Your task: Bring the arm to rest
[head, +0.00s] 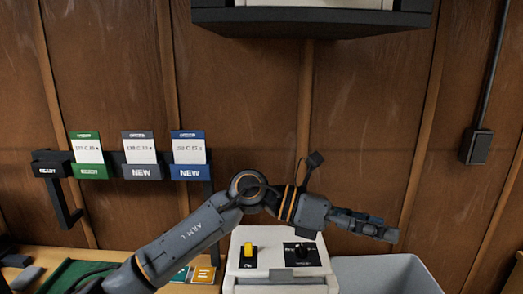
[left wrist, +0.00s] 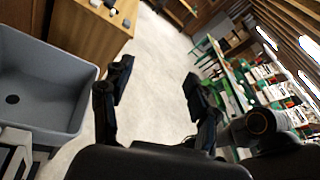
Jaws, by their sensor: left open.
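My left arm (head: 198,238) comes in from the lower left in the head view and bends at the elbow towards the right. My left gripper (head: 388,231) points right, above the grey bin and clear of the wall. In the left wrist view the left gripper's two fingers (left wrist: 155,85) stand wide apart with nothing between them, and pale floor shows beyond. My right gripper is in neither view.
A light machine (head: 238,264) with a yellow switch stands below the arm. A grey bin (head: 408,262) is right of it, also in the wrist view (left wrist: 85,75). A wall rack (head: 135,172) holds green, grey and blue card pockets. A dark box (head: 310,20) hangs above.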

